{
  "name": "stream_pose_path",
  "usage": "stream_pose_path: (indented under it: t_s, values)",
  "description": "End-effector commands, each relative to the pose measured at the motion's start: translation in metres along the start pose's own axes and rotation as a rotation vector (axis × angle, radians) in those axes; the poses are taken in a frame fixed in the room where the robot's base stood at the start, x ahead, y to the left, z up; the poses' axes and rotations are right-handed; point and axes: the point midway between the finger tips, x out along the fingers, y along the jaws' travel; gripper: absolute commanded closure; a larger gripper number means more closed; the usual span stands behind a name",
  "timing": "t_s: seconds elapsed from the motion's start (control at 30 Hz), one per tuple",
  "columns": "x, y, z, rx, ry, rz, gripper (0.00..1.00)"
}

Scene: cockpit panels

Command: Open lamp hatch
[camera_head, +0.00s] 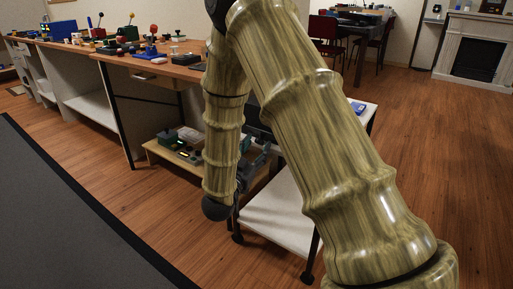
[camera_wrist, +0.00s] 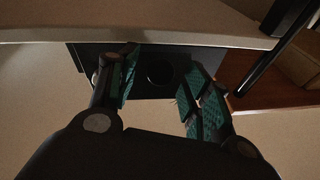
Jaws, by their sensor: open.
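My gripper (camera_wrist: 163,72) is open in the wrist view, its two teal-padded fingers spread apart with nothing held between them. Beyond the fingertips is a dark box-like panel (camera_wrist: 152,56) with a round black spot, under a pale board edge. I cannot tell whether this panel is the lamp hatch, or whether the fingers touch it. In the head view my gripper (camera_head: 260,157) shows only partly behind my arm, low beside a small white table. No lamp hatch can be made out clearly in the head view.
A low wooden shelf (camera_head: 160,150) holds panel devices, one with a green light (camera_head: 180,153). A long workbench (camera_head: 155,70) with colourful controls runs along the left. Wooden floor (camera_head: 440,150) is clear at right.

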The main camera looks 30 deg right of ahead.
Motion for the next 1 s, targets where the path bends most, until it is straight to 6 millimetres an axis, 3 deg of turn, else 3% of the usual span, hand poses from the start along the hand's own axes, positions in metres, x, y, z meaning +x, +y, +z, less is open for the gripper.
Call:
stream_pose_path:
  t_s: [0.6, 0.8, 1.0]
  values:
    - [-0.098, 0.001, 0.001, -0.002, -0.001, -0.001, 0.51]
    - [-0.113, 0.001, 0.001, -0.002, -0.001, 0.0, 0.51]
    - [-0.116, 0.001, 0.0, -0.002, 0.0, 0.0, 0.51]
